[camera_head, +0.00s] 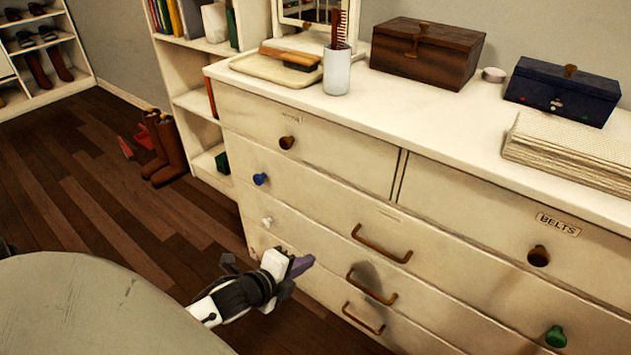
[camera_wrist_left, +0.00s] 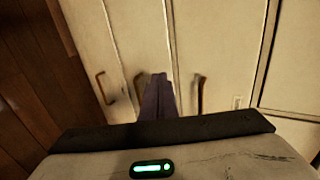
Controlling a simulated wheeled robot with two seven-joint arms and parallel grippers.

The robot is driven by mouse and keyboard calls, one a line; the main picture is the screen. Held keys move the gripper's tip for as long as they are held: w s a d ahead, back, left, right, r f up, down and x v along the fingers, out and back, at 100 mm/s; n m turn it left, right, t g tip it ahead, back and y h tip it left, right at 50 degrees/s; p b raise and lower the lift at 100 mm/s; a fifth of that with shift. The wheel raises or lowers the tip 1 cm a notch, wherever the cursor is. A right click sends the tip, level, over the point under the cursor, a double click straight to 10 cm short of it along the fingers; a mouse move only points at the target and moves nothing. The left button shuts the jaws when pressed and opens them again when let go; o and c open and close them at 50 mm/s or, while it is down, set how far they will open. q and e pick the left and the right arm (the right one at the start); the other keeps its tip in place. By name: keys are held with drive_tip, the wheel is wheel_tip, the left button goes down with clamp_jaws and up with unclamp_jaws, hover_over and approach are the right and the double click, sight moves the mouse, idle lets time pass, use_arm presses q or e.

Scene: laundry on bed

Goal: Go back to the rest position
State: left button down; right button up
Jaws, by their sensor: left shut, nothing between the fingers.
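My left gripper (camera_head: 302,265) is in front of the lower left part of the white dresser (camera_head: 330,135). Its purple-grey fingers are shut and empty, pointing toward the drawer fronts. In the left wrist view the shut fingers (camera_wrist_left: 158,98) show before the drawers, between two brown bar handles. I cannot tell whether the fingertips touch the dresser. My right gripper is in neither view.
The dresser's drawers are closed. A brush tray (camera_head: 262,70), a cup with a comb (camera_head: 337,73), a brown box (camera_head: 425,55), a blue box (camera_head: 562,92) and folded cloth (camera_head: 570,150) stand on top. Brown boots (camera_head: 167,150) stand by the shelf. Wooden floor (camera_head: 80,200) lies open left.

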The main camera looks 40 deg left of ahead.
use_arm(q)
drive_tip(key=shift+s, duration=0.15)
drive_tip(key=s+d+f+n+g+h, duration=0.1)
drive_tip(key=s+d+n+g+h, duration=0.1)
drive_tip(key=s+d+n, duration=0.7)
drive_tip(key=s+d+n+g+h, duration=0.1)
drive_tip(key=s+d+n+h, duration=0.1)
drive_tip(key=s+d+n, duration=0.7)
drive_tip(key=w+r+m+y+p, duration=0.1)
drive_tip(key=w+r+m+p, duration=0.1)
drive_tip(key=r+p, duration=0.5)
drive_tip(key=w+p, duration=0.1)
drive_tip(key=p, duration=0.4)
drive_tip(key=shift+w+d+r+m, duration=0.15)
drive_tip(key=shift+r+m, duration=0.15)
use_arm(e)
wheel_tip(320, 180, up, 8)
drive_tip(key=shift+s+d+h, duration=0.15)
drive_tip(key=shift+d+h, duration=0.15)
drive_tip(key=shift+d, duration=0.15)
